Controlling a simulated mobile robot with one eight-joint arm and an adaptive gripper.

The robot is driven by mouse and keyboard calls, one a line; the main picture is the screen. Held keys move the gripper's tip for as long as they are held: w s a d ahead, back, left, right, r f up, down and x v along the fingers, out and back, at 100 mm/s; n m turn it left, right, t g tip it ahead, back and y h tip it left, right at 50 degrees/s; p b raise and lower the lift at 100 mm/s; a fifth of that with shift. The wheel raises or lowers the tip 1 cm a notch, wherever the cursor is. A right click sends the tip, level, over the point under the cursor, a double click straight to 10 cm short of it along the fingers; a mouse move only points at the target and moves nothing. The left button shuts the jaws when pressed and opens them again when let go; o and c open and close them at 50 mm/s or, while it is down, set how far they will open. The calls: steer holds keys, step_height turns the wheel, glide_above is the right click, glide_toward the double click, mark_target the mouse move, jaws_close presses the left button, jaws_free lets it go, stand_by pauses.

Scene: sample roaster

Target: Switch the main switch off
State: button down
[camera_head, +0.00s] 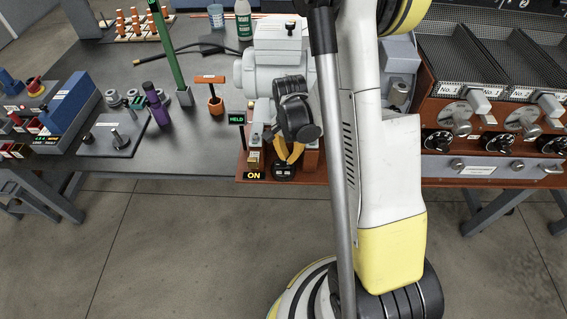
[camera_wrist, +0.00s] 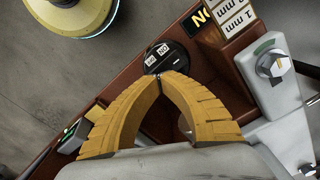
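The main switch appears to be a round black piece (camera_head: 283,172) with pale markings, on the front edge of the red-brown base below the grey machine. It also shows in the wrist view (camera_wrist: 176,52). A black plate with yellow "ON" lettering (camera_head: 255,175) sits just left of it in the head view. My gripper (camera_head: 290,158) points down at the switch. In the wrist view its yellow fingers (camera_wrist: 160,78) come together at the tips, at the near edge of the switch face. No object shows between them; I cannot tell whether they touch the switch.
A green "HELD" sign (camera_head: 237,118) stands close left of my gripper. The grey machine (camera_head: 275,70) rises behind it. A roaster bank with black knobs (camera_head: 490,143) is at the right. Tools and an orange-handled tamper (camera_head: 215,103) stand on the dark table at left.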

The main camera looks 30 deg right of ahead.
steer(key=shift+f, duration=1.4)
stand_by(0.5)
steer(key=shift+r+p, duration=2.05)
steer(key=shift+r, duration=1.5)
